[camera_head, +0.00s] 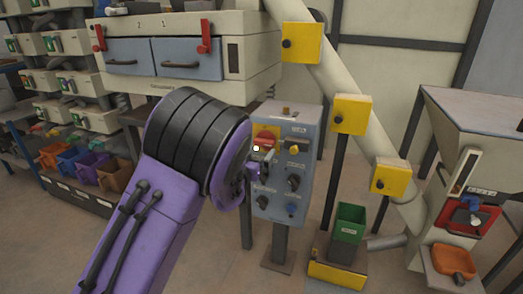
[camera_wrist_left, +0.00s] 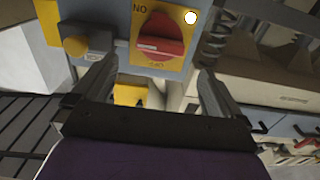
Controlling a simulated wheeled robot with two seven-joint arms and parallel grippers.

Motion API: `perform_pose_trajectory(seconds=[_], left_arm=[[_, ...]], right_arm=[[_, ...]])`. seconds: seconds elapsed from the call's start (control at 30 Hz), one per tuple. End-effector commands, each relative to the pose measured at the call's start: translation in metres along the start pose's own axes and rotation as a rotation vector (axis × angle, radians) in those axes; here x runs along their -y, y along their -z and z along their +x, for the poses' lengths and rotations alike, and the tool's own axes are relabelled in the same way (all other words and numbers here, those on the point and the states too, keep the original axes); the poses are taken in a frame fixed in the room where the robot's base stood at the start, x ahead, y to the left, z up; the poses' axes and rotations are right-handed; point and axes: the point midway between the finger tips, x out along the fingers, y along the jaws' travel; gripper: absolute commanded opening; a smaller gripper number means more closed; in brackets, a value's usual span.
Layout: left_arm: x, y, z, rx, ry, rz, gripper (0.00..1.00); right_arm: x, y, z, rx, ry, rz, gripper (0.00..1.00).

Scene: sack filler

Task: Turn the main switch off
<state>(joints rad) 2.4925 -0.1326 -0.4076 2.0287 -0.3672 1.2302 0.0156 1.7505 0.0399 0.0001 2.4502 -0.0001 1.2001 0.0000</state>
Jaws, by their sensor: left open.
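The main switch is a red rotary knob (camera_head: 265,140) on a yellow plate, at the upper left of the grey control box (camera_head: 298,128). In the left wrist view the red knob (camera_wrist_left: 160,38) is at the top centre, with its pale-marked handle lying nearly level in the picture. My left gripper (camera_head: 258,168) is close to the front of the box, just below the knob. In the left wrist view its two fingers (camera_wrist_left: 157,85) are spread apart with nothing between them, and the knob appears beyond their tips. I cannot tell any contact. My right gripper is not in view.
A yellow button (camera_wrist_left: 75,46) is beside the knob. A cabinet (camera_head: 180,60) is behind my arm.

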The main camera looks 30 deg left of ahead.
Motion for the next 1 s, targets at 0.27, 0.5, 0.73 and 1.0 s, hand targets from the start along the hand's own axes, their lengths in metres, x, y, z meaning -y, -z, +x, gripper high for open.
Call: perform_pose_trajectory(seconds=[0.27,0.5,0.73,1.0], left_arm=[[0.001,-0.002,0.052,0.002,0.002,-0.002,1.00],[0.001,-0.002,0.062,0.004,0.002,-0.001,1.00],[0.001,-0.002,0.061,0.003,0.002,-0.001,0.64],[0.001,-0.001,0.061,0.003,0.003,-0.008,0.46]], right_arm=[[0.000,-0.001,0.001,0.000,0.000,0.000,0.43],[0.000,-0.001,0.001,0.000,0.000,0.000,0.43],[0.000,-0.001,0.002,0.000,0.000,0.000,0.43],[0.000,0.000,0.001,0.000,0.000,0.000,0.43]])
